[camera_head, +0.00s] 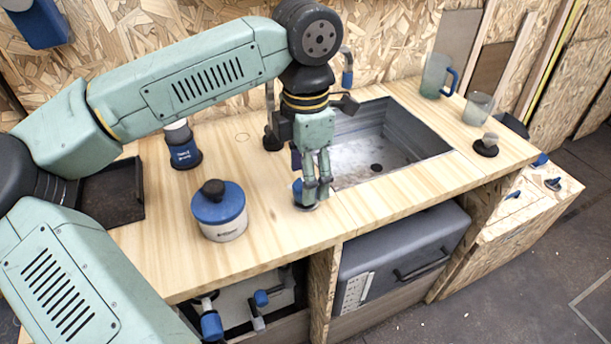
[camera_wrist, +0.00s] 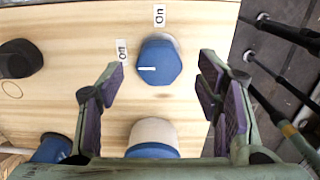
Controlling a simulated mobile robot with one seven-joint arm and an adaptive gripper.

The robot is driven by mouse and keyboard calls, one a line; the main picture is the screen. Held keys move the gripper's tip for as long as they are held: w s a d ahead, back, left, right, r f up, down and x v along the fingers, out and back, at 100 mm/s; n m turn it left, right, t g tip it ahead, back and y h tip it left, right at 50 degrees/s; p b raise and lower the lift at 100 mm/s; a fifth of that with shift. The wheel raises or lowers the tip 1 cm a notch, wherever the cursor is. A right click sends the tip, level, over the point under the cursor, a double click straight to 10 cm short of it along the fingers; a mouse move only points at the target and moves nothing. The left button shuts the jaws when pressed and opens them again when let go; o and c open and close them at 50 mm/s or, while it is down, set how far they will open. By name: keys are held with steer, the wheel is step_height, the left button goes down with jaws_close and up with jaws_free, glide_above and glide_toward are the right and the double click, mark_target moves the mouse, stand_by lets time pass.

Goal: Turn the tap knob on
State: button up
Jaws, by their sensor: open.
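The tap knob (camera_wrist: 161,66) is a blue hexagonal knob on a pale round base, on the wooden worktop. A white line on it points left in the wrist view. Two small white labels lie by it; the upper one (camera_wrist: 159,15) reads "On", the left one (camera_wrist: 122,50) is hard to read. In the head view the knob (camera_head: 303,196) is partly hidden behind my gripper (camera_head: 318,188). My gripper points down, open, with its fingers (camera_wrist: 160,82) on either side of the knob in the wrist view and nothing held. Finger contact cannot be told.
A metal sink (camera_head: 405,150) lies behind and right of my gripper. A white pot with a blue lid (camera_head: 219,210) stands left of the knob. A blue-and-white container (camera_head: 183,147) and black tray (camera_head: 112,196) are farther left.

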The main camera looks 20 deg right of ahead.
steer(key=shift+f, duration=1.15)
steer(key=shift+c, duration=0.6)
steer(key=c, duration=1)
steer(key=shift+c, duration=0.2)
